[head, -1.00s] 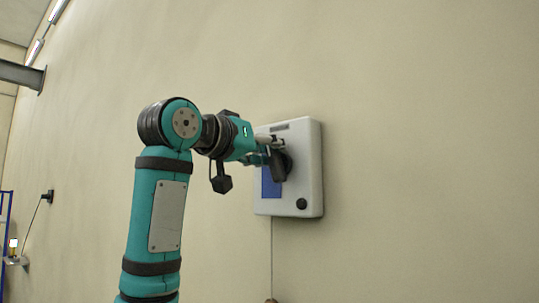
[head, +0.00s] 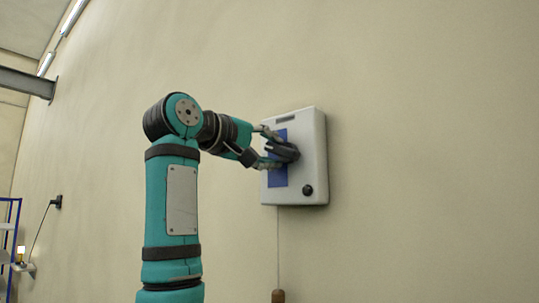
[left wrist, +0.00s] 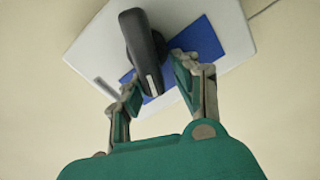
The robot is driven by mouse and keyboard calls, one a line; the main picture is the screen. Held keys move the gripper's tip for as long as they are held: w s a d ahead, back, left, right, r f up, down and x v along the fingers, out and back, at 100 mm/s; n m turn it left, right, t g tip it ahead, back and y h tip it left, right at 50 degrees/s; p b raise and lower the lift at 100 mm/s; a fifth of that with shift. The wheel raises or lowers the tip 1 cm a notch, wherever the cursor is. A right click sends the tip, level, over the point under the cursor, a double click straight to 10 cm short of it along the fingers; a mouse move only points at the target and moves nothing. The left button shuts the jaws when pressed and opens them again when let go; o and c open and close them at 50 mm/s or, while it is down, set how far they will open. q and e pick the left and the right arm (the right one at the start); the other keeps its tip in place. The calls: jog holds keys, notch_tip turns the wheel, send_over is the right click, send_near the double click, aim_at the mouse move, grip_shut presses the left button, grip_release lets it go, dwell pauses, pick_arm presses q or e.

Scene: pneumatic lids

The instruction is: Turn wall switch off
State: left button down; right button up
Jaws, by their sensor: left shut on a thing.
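The wall switch is a white box (head: 311,150) on the beige wall, with a blue panel (head: 279,180) and a black turning handle (head: 286,152) on its front. The handle lies roughly sideways in the head view. My left gripper (head: 275,149) is shut on the handle, one finger above it and one below. In the left wrist view the dark handle (left wrist: 142,48) stands out between the two fingers of the gripper (left wrist: 156,77), with the blue panel (left wrist: 198,40) and white box (left wrist: 92,45) behind. My right gripper is not in view.
A small black round knob (head: 307,190) sits low on the box. A thin line runs down the wall below it to a brown object (head: 278,295). A blue rack (head: 12,235) stands at the far left. The wall around the box is clear.

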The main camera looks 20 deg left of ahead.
pick_arm(q)
jog(key=shift+s+a+n+b, duration=0.1)
jog(key=shift+n+b, duration=0.25)
jog(key=shift+n, duration=0.65)
jog(key=shift+s+a+n+b, duration=0.1)
jog(key=shift+n+b, duration=0.25)
jog(key=shift+n, duration=0.65)
jog(key=c, duration=1.3)
grip_release()
jog(key=shift+c, duration=0.2)
jog(key=shift+o, duration=0.7)
jog(key=shift+w+d+f, duration=0.1)
jog(key=shift+w+f, duration=0.05)
jog(key=shift+f, duration=0.1)
jog(key=shift+s, duration=0.25)
jog(key=v, duration=1.1)
jog(key=shift+s+a, duration=0.2)
jog(key=shift+s, duration=0.05)
